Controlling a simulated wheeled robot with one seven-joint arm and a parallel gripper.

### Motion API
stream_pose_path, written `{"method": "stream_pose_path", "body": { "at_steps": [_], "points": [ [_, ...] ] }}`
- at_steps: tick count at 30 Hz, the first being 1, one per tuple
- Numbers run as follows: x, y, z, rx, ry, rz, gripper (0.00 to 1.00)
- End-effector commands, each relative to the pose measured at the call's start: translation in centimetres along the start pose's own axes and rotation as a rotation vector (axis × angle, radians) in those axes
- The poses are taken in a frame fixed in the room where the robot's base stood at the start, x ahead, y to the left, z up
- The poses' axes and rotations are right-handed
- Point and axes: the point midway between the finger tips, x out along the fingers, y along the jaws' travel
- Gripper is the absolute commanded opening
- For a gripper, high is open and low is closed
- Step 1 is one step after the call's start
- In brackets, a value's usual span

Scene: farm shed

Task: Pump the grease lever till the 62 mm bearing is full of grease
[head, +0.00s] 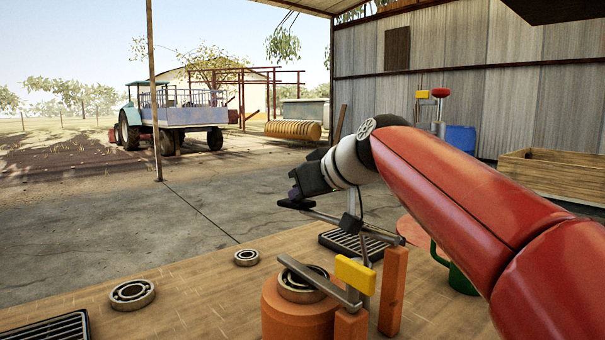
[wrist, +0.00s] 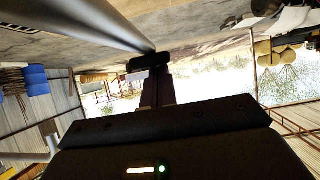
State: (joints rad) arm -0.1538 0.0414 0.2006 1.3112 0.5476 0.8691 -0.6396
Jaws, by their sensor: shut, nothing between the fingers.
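My gripper (head: 296,203) is shut with nothing in it, above the far part of the bench. In the wrist view its dark fingertips (wrist: 150,60) meet or overlap the end of a long grey bar, which looks like the lever (head: 362,227). I cannot tell if they touch. A bearing (head: 300,284) sits on the orange round base (head: 284,318), under a flat grey arm with a yellow block (head: 356,273) beside orange posts (head: 393,290). Two more bearings lie on the bench, one at front left (head: 132,294) and a smaller one (head: 246,257). Bearing sizes and grease are not readable.
The wooden bench (head: 190,300) is clear around the loose bearings. Black slotted trays lie at front left (head: 50,329) and behind the base (head: 352,245). A green mug (head: 461,281) and a red disc (head: 413,230) are at right, partly behind my arm. A wooden crate (head: 555,172) stands further back.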

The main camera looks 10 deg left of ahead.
Motion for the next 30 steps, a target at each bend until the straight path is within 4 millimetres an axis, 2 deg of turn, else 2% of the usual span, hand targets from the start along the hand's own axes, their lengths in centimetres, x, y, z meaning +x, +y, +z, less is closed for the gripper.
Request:
{"method": "stream_pose_path", "body": {
  "at_steps": [1, 3, 14, 17, 24, 30],
  "points": [
    [0.4, 0.0, 0.8, 0.003, -0.031, -0.008, 0.0],
    [0.6, 0.0, 1.1, 0.003, -0.04, -0.009, 0.0],
    [0.4, 0.0, 1.4, 0.003, -0.043, -0.009, 0.0],
    [-0.8, 0.1, 1.3, 0.003, -0.039, -0.006, 0.0],
    [-5.2, 0.2, 0.6, 0.002, -0.023, 0.002, 0.0],
    [-7.3, 0.2, 0.2, 0.0, -0.015, 0.003, 0.0]
  ]
}}
